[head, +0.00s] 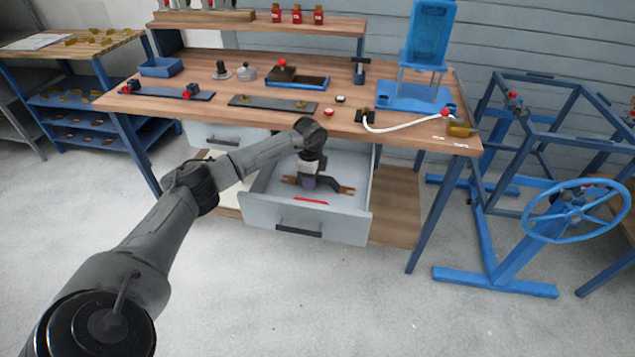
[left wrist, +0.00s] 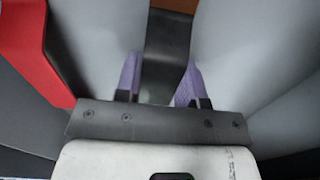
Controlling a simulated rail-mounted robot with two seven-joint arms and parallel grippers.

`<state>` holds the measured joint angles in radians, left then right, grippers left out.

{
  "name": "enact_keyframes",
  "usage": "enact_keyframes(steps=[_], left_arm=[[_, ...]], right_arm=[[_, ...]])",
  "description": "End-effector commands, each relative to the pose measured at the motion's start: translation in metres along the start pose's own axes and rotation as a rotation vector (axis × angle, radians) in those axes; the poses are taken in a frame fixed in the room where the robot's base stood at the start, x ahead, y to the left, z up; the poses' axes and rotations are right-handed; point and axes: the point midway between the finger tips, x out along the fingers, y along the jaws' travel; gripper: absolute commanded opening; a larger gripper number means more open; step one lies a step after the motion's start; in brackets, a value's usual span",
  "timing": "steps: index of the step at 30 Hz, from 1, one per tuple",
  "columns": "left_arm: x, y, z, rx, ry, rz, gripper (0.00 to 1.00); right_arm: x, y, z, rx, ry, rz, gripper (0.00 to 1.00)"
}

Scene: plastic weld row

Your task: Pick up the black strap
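The black strap (head: 328,183) lies in the open drawer and has a brown end (head: 347,190). My left gripper (head: 308,183) is down in the drawer over the strap's middle and hides that part. In the left wrist view the strap (left wrist: 166,45) runs between the two purple fingers of my left gripper (left wrist: 160,80). The fingers stand apart, one along each side of the strap. They look open; contact with its edges is not clear. My right gripper is not in view.
The grey drawer (head: 255,208) has raised walls around my gripper. A red strip (head: 311,201) lies near its front and also shows in the left wrist view (left wrist: 35,55). The wooden bench top (head: 215,98) overhangs the drawer's back. Floor in front is clear.

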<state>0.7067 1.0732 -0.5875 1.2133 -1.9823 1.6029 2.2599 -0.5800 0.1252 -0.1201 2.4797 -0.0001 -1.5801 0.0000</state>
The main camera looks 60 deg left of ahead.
Motion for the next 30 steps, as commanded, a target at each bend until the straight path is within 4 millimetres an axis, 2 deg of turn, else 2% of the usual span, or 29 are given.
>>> enact_keyframes(steps=[1, 7, 17, 23, 30], left_arm=[[0.0, 0.0, 0.0, 0.0, 0.0, 0.0, 0.31], [0.0, 0.0, 0.0, 0.0, 0.0, 0.0, 0.11], [-0.004, 0.0, 0.0, 0.0, 0.001, -0.001, 0.11], [-0.022, 0.0, 0.0, 0.0, 0.0, -0.001, 0.11], [-0.062, 0.0, 0.0, 0.0, 0.001, -0.001, 0.11]], right_arm=[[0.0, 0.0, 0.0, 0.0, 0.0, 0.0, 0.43], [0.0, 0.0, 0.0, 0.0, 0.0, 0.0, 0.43], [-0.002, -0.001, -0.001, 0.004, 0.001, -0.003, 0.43], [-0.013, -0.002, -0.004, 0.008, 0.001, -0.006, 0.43], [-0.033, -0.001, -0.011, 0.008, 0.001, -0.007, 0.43]])
